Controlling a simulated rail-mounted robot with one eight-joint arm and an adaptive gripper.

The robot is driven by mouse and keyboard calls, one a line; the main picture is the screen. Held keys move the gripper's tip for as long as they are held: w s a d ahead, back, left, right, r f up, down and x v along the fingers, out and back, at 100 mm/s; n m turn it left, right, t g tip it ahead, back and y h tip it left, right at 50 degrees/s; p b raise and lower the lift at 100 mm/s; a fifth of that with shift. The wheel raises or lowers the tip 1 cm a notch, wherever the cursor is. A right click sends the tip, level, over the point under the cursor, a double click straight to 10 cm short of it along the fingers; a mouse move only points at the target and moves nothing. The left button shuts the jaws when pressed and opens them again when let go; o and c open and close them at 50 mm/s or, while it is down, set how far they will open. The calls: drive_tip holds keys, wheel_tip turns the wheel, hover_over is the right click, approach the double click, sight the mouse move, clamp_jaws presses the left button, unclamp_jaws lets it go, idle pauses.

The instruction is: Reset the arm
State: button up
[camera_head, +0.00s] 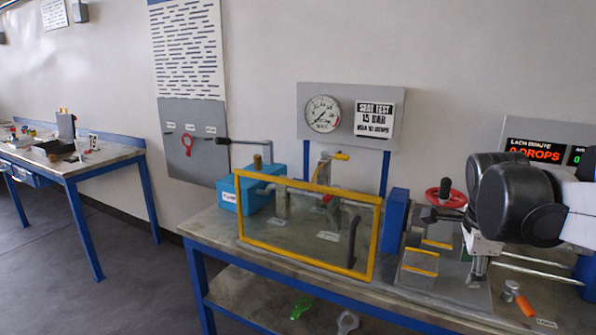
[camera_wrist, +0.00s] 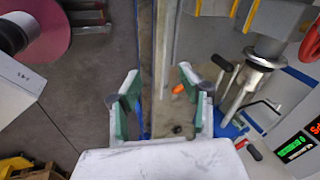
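My arm (camera_head: 520,200), with black and white links, reaches in from the right edge over the right part of the bench in the head view. My gripper (camera_wrist: 158,85) shows in the wrist view with two green-padded fingers spread apart. It is open, and I see nothing held between the fingers. The bench edge and the floor lie below it. In the head view my arm hides part of the bench, and I cannot make out the fingers clearly there.
A yellow-framed clear guard (camera_head: 310,228) stands on the bench, beside a blue pump box (camera_head: 236,195). A red handwheel (camera_head: 446,195) stands close to my arm. An orange-handled tool (camera_head: 520,300) lies at the front right. Floor on the left is clear.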

drive_tip(key=s+a+f+n+t+y, duration=0.1)
drive_tip(key=s+a+f+n+t, duration=0.1)
drive_tip(key=s+a+n, duration=0.4)
drive_tip(key=s+a+f+n+t+y, duration=0.1)
drive_tip(key=s+a+n, duration=0.5)
drive_tip(key=a+n, duration=0.6)
drive_tip(key=f+n+t, duration=0.1)
drive_tip(key=n, duration=0.2)
drive_tip(key=shift+a+n+y, duration=0.15)
drive_tip(key=shift+n+y, duration=0.15)
drive_tip(key=shift+n, duration=0.1)
